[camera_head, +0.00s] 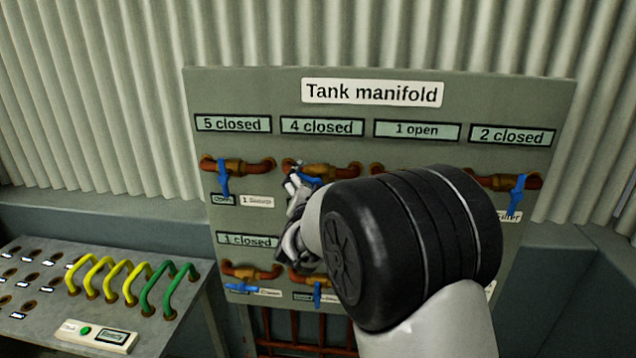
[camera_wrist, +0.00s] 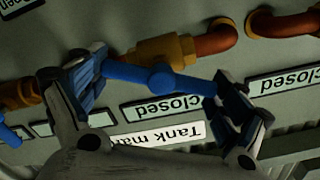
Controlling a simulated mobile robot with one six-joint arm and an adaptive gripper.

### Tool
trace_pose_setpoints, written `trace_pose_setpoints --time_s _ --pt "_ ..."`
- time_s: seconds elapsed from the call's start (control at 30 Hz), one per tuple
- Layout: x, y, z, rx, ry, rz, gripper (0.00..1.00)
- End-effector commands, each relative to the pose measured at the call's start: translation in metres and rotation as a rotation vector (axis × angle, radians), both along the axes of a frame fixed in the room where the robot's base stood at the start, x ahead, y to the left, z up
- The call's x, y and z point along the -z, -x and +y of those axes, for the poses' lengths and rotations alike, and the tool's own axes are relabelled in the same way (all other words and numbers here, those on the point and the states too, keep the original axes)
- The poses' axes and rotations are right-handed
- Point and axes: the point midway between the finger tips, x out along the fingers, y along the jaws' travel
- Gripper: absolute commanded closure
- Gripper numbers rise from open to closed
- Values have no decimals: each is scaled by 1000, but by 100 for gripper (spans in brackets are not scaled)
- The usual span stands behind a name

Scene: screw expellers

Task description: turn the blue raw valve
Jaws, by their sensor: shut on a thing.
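A blue valve handle (camera_wrist: 162,79) on a brass body (camera_wrist: 158,50) runs lengthwise between the two fingers of my gripper (camera_wrist: 158,90) in the wrist view. The fingers are shut on its two ends. In the head view this blue handle (camera_head: 308,180) is partly hidden by my gripper (camera_head: 293,190), at the upper valve below the "4 closed" sign (camera_head: 322,127). The handle looks roughly in line with the copper pipe. Any name label under this valve is hidden, so I cannot read whether it says raw.
The grey Tank manifold panel (camera_head: 380,73) holds other blue-handled valves: upper left (camera_head: 223,182), upper right (camera_head: 516,196), lower left (camera_head: 240,288) and lower middle (camera_head: 317,294). A console with yellow and green cables (camera_head: 170,290) stands at left.

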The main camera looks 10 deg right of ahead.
Motion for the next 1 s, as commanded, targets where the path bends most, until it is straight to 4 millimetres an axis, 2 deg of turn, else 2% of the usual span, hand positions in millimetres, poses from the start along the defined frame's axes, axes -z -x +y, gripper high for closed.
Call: trace_pose_setpoints --time_s 0.27,0.7,1.0 --pt "-1 0 1 0 68 22 33" --pt "-2 -1 2 0 341 111 33" --pt "-2 -1 3 0 456 147 33"
